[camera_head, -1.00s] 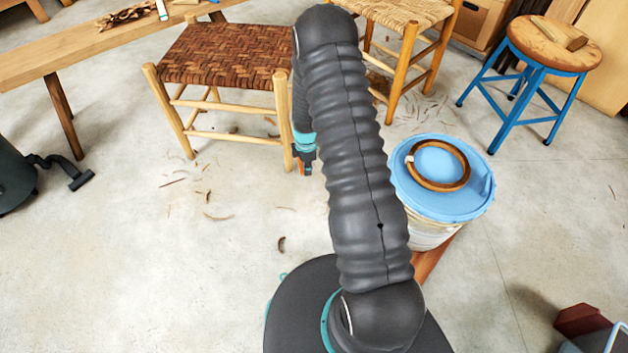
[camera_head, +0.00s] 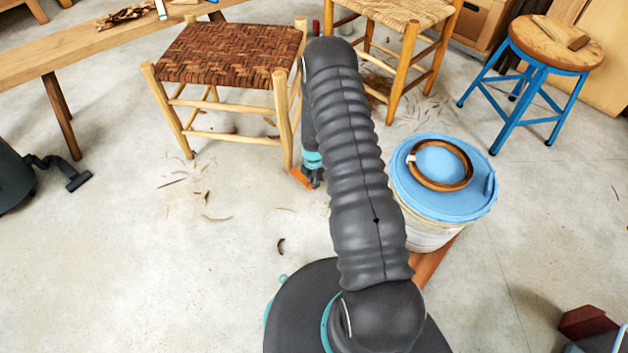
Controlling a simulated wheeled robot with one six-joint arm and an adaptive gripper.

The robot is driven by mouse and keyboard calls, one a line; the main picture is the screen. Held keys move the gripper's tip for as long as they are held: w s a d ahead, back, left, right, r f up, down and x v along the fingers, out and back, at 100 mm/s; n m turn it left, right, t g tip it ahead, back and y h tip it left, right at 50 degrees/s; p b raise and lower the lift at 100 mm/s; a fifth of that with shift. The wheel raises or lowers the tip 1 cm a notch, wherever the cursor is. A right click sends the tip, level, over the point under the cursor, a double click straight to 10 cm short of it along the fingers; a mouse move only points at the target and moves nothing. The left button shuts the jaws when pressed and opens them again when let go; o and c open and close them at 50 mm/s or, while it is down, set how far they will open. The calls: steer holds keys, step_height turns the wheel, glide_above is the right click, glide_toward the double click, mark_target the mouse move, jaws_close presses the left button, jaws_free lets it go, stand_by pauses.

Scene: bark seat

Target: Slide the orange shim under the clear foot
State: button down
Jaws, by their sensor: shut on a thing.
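A low wooden stool with a dark brown woven bark seat (camera_head: 228,52) stands at the upper middle left. Its front right leg (camera_head: 283,125) comes down beside my gripper; I cannot tell whether there is a gap under that foot. My gripper (camera_head: 309,178) is low by the floor, just right of that foot, and partly hidden by my arm. It is shut on the orange shim (camera_head: 299,177). The shim lies at floor level and its left end reaches the foot; whether it is under the foot or only against it is too small to tell.
A white bucket with a blue lid (camera_head: 441,204) and a wooden ring stands right of my arm. A pale woven chair (camera_head: 401,14) and a blue-legged stool (camera_head: 551,50) stand behind. Bark scraps lie on the floor. The floor at front left is clear.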

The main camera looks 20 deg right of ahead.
mark_target(314, 193)
steer(key=shift+f+b, duration=1)
steer(key=shift+f, duration=1.25)
steer(key=c, duration=1.1)
jaws_free()
steer(key=shift+r, duration=0.1)
step_height(314, 193, up, 12)
steer(key=shift+f, duration=0.1)
